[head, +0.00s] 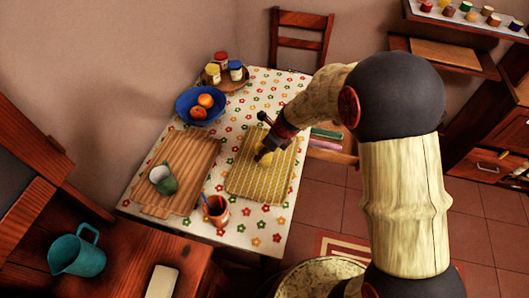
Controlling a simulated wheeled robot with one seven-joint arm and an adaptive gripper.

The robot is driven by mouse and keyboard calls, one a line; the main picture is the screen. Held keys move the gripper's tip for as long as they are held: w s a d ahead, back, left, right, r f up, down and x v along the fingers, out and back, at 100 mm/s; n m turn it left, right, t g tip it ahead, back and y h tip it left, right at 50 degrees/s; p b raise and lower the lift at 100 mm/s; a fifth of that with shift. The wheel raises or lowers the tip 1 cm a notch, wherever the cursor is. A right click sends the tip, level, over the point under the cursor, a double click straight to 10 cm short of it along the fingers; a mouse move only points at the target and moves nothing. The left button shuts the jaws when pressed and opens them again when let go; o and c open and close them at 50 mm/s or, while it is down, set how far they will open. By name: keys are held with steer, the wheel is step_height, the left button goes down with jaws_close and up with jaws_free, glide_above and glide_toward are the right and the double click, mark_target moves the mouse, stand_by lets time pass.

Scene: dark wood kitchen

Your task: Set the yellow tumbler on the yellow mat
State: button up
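The yellow mat (250,185) lies on the right part of the flowered table. My gripper (263,152) reaches down over the mat from the right. A small yellow thing, which looks like the yellow tumbler (266,158), shows right at the fingertips, above or on the mat. My fingers partly hide it. It is too small to tell whether the fingers are closed on it or whether it touches the mat.
A striped wooden board (190,155) with a white-and-green vessel (163,178) lies left of the mat. An orange-brown pot (216,211) stands close to the mat's front. A blue bowl (186,104) of fruit and a jar tray (234,84) stand behind.

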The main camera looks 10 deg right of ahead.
steer(key=o, duration=1.2)
steer(key=shift+f, duration=0.1)
steer(key=shift+c, duration=0.2)
steer(key=s+d+r+n+p, duration=0.2)
steer(key=s+r+n+p, duration=0.15)
steer(key=r, duration=0.65)
steer(key=s+d+r+n+p, duration=0.2)
steer(key=s+r+n, duration=0.15)
steer(key=r, duration=0.75)
steer(key=s+d+r+n+t+h, duration=0.1)
steer(key=s+d+r+n, duration=0.2)
steer(key=s+r+n, duration=0.3)
steer(key=s+d+r+n+t+h, duration=0.1)
steer(key=s+d+r+n, duration=0.3)
steer(key=s+n, duration=1)
step_height(320, 180, up, 3)
steer(key=shift+s+d+r+h, duration=0.1)
steer(key=shift+s+d+h, duration=0.15)
steer(key=shift+h, duration=0.35)
